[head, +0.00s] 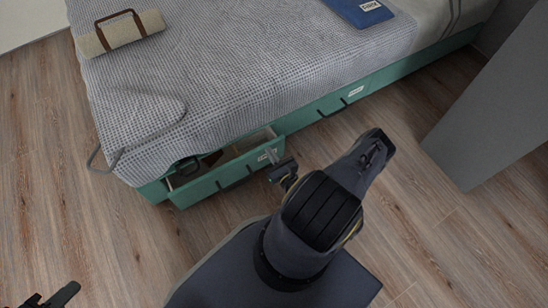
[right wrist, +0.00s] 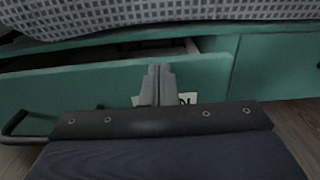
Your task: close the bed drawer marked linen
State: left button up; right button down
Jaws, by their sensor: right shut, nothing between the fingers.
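The open bed drawer (head: 205,186) sticks out of the green bed base at its left end, with a dark bar handle (head: 238,179) and a pale label (head: 267,155) on its front. The lettering is too small to read in the head view. My right gripper (head: 273,160) is shut and empty at the drawer front, by the label. In the right wrist view, its closed fingers (right wrist: 157,84) stand before the drawer front (right wrist: 85,88) and partly cover the label (right wrist: 188,98); contact is unclear. My left gripper (head: 50,298) is open and empty at the bottom left.
A second green drawer (head: 318,114), with its own label, sits flush farther right. The bed (head: 230,70) carries a grey blanket, a rolled beige bundle (head: 120,32) and a blue pouch (head: 360,10). A grey panel (head: 480,125) stands at right. Wooden floor before the drawer is clear.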

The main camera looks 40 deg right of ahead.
aim_at(266, 145)
jog(key=shift+x, duration=2.05)
jog(key=shift+s, duration=0.1)
